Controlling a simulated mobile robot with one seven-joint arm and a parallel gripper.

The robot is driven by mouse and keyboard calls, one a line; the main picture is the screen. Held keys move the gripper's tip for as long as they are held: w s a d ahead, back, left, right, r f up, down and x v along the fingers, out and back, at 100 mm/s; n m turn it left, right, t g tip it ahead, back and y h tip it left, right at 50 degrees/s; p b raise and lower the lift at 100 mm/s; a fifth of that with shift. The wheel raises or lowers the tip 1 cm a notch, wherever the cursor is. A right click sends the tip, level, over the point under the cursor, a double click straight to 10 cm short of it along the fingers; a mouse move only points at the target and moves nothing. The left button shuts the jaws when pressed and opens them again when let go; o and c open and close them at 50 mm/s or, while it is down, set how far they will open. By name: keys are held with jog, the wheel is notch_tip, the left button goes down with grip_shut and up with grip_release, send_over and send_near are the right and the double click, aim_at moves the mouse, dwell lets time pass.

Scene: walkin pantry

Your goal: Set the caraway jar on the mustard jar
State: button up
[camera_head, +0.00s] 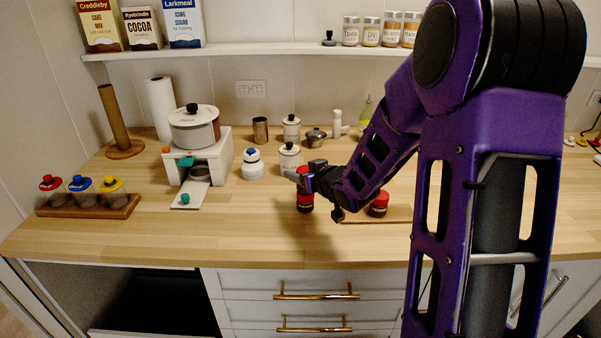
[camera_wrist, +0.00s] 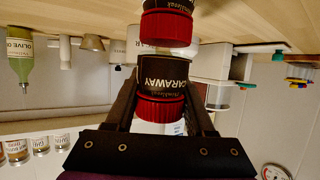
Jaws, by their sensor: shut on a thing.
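My gripper (camera_wrist: 160,112) is shut on the caraway jar (camera_wrist: 165,78), which has a red lid and a black label reading CARAWAY. The wrist view is upside down. A second red-lidded jar (camera_wrist: 167,27) is directly below the caraway jar, lined up with it; its name is not readable. In the head view this lower jar (camera_head: 305,203) stands on the counter, with my gripper (camera_head: 304,178) just above. I cannot tell whether the two jars touch. Another red-lidded jar (camera_head: 378,204) stands to the right, its name unreadable, so I cannot confirm which is mustard.
A wooden board (camera_head: 400,215) lies by the right jar. Behind are a white canister (camera_head: 290,158), a blue-topped white bottle (camera_head: 253,165) and a metal cup (camera_head: 261,130). A rack of colour-lidded jars (camera_head: 90,207) is at left. The front counter is clear.

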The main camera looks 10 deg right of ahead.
jog(key=shift+f+b, duration=0.35)
jog(key=shift+f, duration=0.1)
jog(key=o, duration=1.4)
jog(key=shift+r, duration=0.1)
